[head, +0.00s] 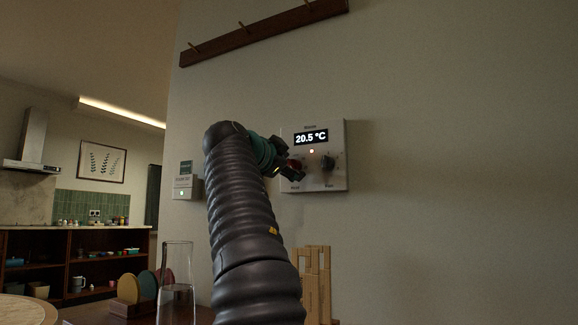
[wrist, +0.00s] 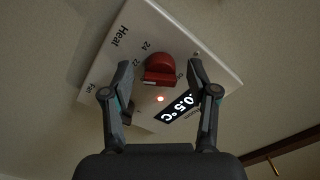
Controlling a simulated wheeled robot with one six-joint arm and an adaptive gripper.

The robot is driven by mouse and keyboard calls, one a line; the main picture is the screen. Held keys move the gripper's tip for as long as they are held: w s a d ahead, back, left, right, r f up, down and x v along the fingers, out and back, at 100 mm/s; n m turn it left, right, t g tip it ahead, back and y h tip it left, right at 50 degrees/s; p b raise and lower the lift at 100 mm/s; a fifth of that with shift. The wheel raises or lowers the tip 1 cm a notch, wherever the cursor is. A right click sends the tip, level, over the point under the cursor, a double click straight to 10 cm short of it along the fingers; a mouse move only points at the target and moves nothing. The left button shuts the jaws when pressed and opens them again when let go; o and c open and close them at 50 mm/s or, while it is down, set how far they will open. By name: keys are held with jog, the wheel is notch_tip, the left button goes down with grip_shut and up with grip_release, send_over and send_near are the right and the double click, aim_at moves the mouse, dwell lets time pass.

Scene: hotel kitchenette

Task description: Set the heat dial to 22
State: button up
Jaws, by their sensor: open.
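The white wall control panel (head: 337,181) has a display (head: 311,137) reading 20.5 °C. My gripper (wrist: 160,71) is open, with one finger on each side of the red dial and a visible gap to each. In the head view my gripper (head: 291,160) is at the panel's left part and mostly hides the red dial. I cannot tell exactly which number the dial points to.
A dark knob (head: 327,162) sits right of the red dial, near a "Fan" label in the wrist view. A glass carafe (head: 176,275) and wooden rack (head: 313,280) stand below.

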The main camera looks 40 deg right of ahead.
jog(key=v, duration=1.2)
jog(key=shift+s, duration=0.1)
